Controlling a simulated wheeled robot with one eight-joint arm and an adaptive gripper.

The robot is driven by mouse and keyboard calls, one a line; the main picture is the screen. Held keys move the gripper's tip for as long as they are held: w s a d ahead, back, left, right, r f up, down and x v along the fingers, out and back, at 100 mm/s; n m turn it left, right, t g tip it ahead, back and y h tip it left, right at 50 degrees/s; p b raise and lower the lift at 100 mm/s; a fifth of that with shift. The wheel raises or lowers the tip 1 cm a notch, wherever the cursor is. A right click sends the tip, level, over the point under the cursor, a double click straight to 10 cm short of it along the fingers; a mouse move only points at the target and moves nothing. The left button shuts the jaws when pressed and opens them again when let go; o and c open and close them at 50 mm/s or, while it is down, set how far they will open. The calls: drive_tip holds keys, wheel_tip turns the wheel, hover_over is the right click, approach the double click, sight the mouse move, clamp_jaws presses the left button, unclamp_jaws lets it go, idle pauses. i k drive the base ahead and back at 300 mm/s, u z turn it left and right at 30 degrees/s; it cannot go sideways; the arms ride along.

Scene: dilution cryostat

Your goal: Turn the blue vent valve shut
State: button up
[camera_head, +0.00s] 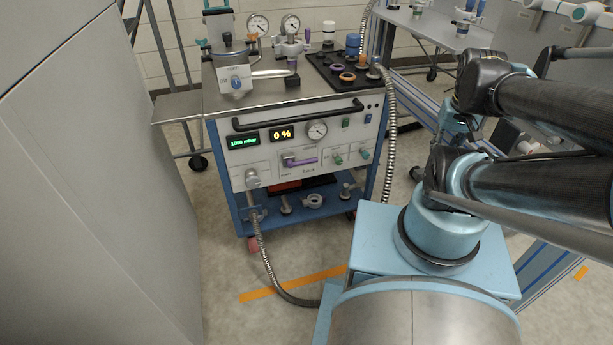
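Another blue knob (236,84) is on the face of a pale block on the cart top. I cannot tell from labels which blue one is the vent valve, nor how far either is turned. My arm is at the right, its wrist folded back over my base, well apart from the cart. My gripper's fingers are not clearly visible among the dark arm parts.
A grey cabinet (90,180) stands close at left.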

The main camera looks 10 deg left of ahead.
sight(236, 82)
drive_tip(key=u, duration=1.25)
drive_tip(key=k, duration=1)
drive_tip(key=u, duration=0.35)
drive_tip(key=i, duration=1)
drive_tip(key=u, duration=0.05)
drive_tip(key=k, duration=0.25)
drive_tip(key=z, duration=0.1)
